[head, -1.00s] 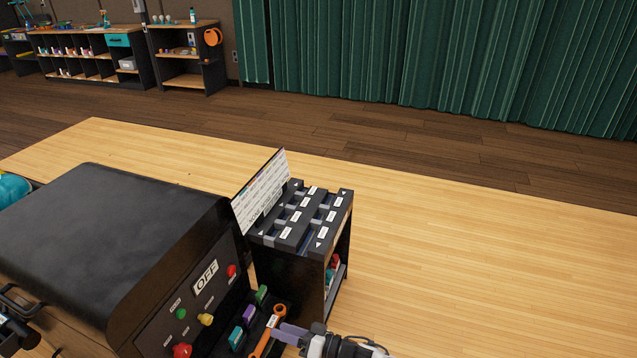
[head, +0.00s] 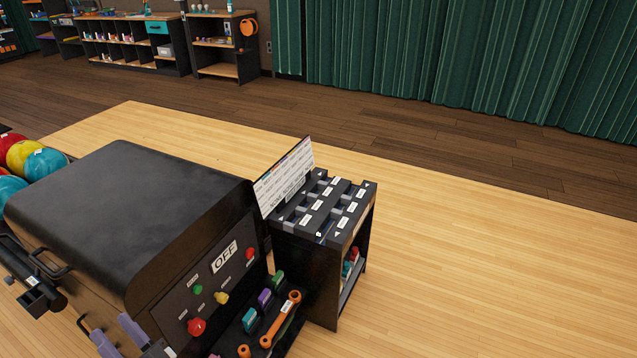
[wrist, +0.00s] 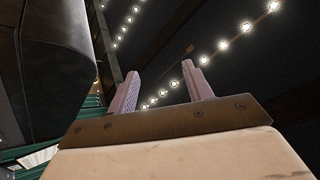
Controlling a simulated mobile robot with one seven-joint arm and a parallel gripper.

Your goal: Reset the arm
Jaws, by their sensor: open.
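My gripper (head: 106,326) shows at the bottom left of the head view, in front of the black-hooded machine's front side. Its two pale purple fingers stand apart with nothing between them. In the wrist view the fingers (wrist: 162,65) point up, spread and empty, against a dark ceiling. The rest of my arm is mostly out of the head view.
The black machine (head: 125,200) has an OFF sign (head: 225,257) and coloured buttons. An orange wrench (head: 282,318) lies in a tray beside it. A black cabinet (head: 308,275) stands right of it. Balls (head: 45,163) sit at left. Wooden floor (head: 480,280) is clear at right.

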